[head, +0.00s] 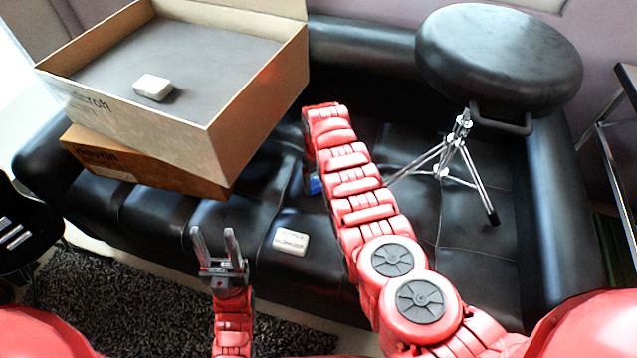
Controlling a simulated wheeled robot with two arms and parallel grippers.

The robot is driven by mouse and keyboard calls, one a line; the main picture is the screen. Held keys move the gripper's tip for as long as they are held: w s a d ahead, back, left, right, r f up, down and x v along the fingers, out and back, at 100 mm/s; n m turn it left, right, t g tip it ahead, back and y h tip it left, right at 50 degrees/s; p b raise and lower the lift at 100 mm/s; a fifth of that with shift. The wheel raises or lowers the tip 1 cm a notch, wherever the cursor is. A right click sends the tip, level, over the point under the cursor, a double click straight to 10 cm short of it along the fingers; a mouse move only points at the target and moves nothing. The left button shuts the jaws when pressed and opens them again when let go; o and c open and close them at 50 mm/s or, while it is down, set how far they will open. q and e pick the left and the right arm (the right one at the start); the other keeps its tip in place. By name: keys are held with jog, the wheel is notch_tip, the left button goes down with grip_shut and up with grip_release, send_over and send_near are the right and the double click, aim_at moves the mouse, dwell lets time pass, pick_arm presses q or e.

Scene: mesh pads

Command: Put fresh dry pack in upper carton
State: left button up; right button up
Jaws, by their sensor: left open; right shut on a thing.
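The upper carton (160,128) is open, with a grey floor, and sits on a brown lower carton on the sofa. A small white pack (153,87) lies inside it. Another white pack (290,241) with dark print, partly reading like "pack", lies on the sofa seat. My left gripper (214,234) is open and empty, left of this pack and below the cartons. My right arm reaches up the middle. Its gripper (309,177) is mostly hidden behind the arm, shut on a small blue thing (316,185) of which only an edge shows.
The brown lower carton (145,166) juts out beneath the upper one. A round black stool seat or drum (500,55) on a chrome tripod (455,150) stands at the right. The black sofa (480,260) is mostly bare at its front right. A dark shaggy rug (110,300) lies below.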

aim_at(319, 184)
jog(key=shift+r, duration=0.1)
jog(key=shift+f, duration=0.2)
jog(key=o, duration=1.3)
jog(key=shift+c, duration=0.2)
jog(key=shift+r, duration=0.1)
jog(key=shift+r, duration=0.25)
notch_tip(319, 184, up, 12)
jog(key=p, duration=0.3)
jog(key=shift+f, duration=0.2)
